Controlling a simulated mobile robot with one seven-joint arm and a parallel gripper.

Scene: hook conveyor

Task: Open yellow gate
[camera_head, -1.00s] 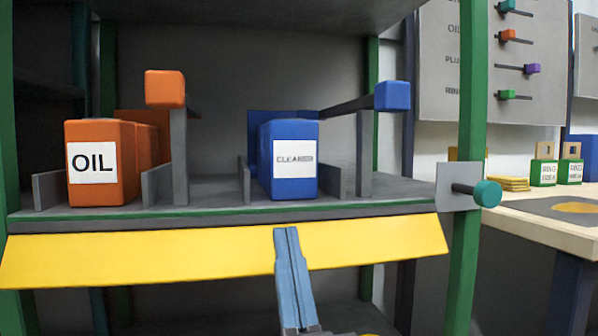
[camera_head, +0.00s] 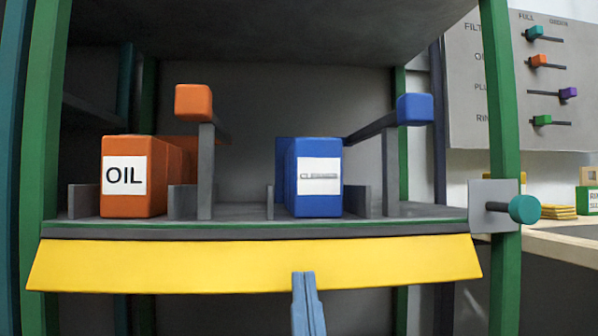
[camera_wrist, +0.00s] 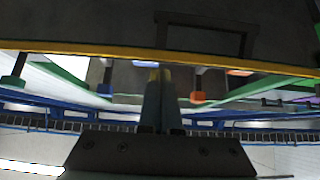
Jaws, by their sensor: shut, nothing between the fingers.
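The yellow gate (camera_head: 200,268) is a long flat panel along the front edge of the shelf. It hangs below the edge and slants outward. In the wrist view its yellow edge (camera_wrist: 75,48) runs across the picture near the fingertips. My gripper (camera_head: 303,274) is shut and empty. Its blue-grey fingers stand in front of the gate's lower edge, right of its middle. In the wrist view the fingers (camera_wrist: 160,76) are side by side, with tips close to the yellow edge. I cannot tell whether they touch it.
An orange OIL container (camera_head: 124,190) and a blue container (camera_head: 315,190) stand on the shelf between low grey dividers. A teal knob (camera_head: 523,209) sticks out at the right green post (camera_head: 506,130). A slider board (camera_head: 490,85) and a workbench are at the right.

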